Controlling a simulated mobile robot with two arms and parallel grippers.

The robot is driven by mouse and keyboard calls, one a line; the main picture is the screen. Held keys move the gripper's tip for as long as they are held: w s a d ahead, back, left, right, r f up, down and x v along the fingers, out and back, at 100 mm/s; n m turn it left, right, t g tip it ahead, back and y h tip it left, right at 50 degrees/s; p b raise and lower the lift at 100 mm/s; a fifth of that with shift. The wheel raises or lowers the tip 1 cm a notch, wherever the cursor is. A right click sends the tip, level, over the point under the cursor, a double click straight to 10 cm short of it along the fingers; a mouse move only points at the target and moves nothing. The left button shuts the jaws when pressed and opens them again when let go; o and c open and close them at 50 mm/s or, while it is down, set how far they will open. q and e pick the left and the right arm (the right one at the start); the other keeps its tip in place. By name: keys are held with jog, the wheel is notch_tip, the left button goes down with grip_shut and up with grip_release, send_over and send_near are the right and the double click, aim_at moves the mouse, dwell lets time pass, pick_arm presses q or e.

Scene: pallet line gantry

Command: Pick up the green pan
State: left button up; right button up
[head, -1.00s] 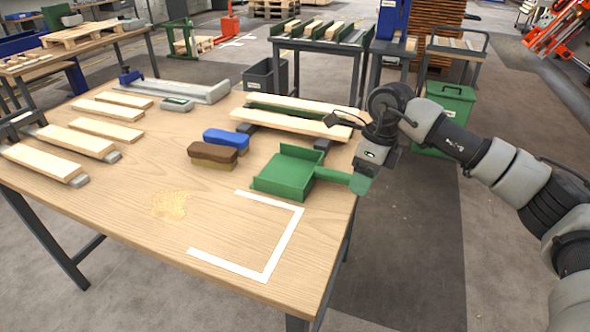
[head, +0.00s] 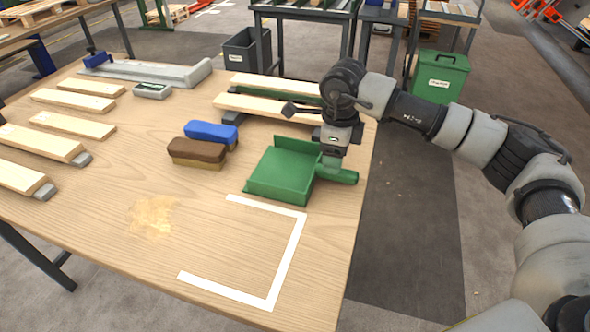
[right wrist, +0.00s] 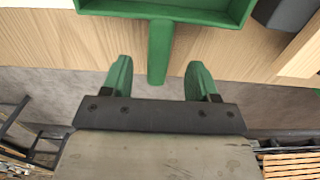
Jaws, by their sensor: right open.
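The green pan (head: 280,175) lies on the wooden table near its right edge, its handle (head: 338,175) pointing right. My right gripper (head: 330,163) is over the handle, fingers pointing down. In the right wrist view, the two green fingers of my right gripper (right wrist: 158,75) are apart with nothing held. The end of the pan's handle (right wrist: 160,50) shows between the fingertips in that picture; the height gap cannot be told. The pan's tray (right wrist: 172,12) is cut by the top edge there. My left gripper is not in view.
A blue brush (head: 210,133) and a brown brush (head: 196,152) lie left of the pan. White tape (head: 290,255) marks a corner in front, and sawdust (head: 152,217) lies to the left. Pale boards (head: 268,105) are behind. A green bin (head: 440,78) stands beyond the table.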

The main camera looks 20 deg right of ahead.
aim_at(305, 171)
jog(key=f, duration=0.5)
jog(key=shift+w+a+f+p, duration=0.15)
jog(key=shift+a+p, duration=0.1)
jog(key=shift+p, duration=0.15)
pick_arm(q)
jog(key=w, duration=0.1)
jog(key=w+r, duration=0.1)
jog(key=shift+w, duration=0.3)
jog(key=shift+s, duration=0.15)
pick_arm(e)
jog(key=shift+c, duration=0.2)
jog(key=c, duration=0.5)
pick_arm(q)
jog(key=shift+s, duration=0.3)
pick_arm(e)
grip_shut()
